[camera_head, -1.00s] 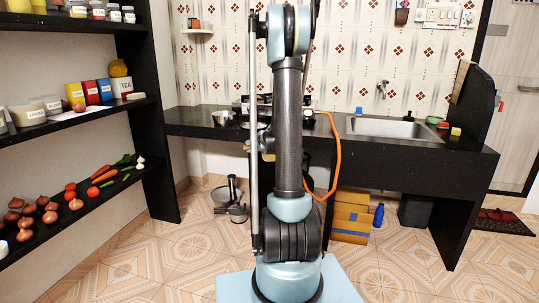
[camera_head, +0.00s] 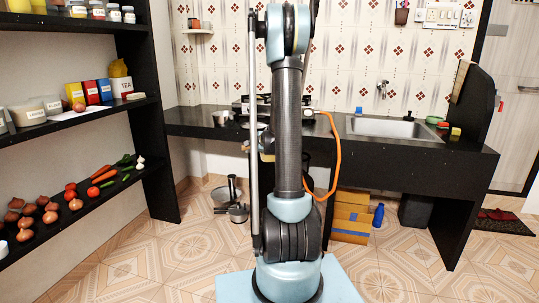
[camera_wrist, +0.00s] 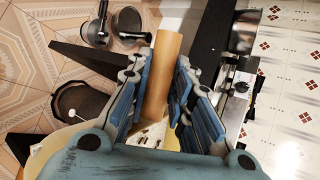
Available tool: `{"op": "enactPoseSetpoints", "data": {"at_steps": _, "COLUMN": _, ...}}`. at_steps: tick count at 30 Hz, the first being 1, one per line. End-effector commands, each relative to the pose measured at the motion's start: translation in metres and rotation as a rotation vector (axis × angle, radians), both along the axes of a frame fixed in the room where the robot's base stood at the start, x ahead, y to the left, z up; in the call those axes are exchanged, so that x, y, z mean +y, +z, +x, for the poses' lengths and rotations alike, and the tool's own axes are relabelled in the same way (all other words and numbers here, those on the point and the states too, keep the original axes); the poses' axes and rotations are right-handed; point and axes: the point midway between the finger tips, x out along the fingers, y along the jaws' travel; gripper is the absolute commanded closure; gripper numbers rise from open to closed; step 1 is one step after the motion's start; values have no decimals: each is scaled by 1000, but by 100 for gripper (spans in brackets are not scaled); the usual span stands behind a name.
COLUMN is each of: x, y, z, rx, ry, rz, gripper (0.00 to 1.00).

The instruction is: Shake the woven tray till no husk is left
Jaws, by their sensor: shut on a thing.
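In the wrist view a smooth tan rounded piece (camera_wrist: 163,75) runs lengthwise between the two blue-padded fingers of my gripper (camera_wrist: 158,85). The gripper is shut on it. It may be part of the woven tray, but no weave shows. A pale yellow curved surface (camera_wrist: 52,142) shows below left, partly hidden by the gripper body. I cannot tell whether it is the tray. In the head view my arm hides the gripper; only a small tan patch (camera_head: 266,157) shows beside the arm. No husk can be made out.
The black counter (camera_head: 205,121) holds a stove (camera_head: 245,107) and a sink (camera_head: 385,128). Metal pots (camera_head: 232,193) stand on the floor, and cardboard boxes (camera_head: 352,215) lie under the counter. Shelves with vegetables (camera_head: 70,200) stand at left. The tiled floor between is clear.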

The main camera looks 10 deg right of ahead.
Motion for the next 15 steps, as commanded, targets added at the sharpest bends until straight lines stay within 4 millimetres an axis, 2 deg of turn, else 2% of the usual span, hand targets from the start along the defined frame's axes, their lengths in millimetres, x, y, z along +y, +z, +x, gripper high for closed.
{"op": "enactPoseSetpoints", "data": {"at_steps": 6, "x": -18, "y": 0, "z": 6, "rx": -1, "ry": -2, "rz": 0, "gripper": 100}}
{"op": "enactPoseSetpoints", "data": {"at_steps": 15, "x": -20, "y": 0, "z": 6, "rx": -1, "ry": -2, "rz": -1, "gripper": 100}}
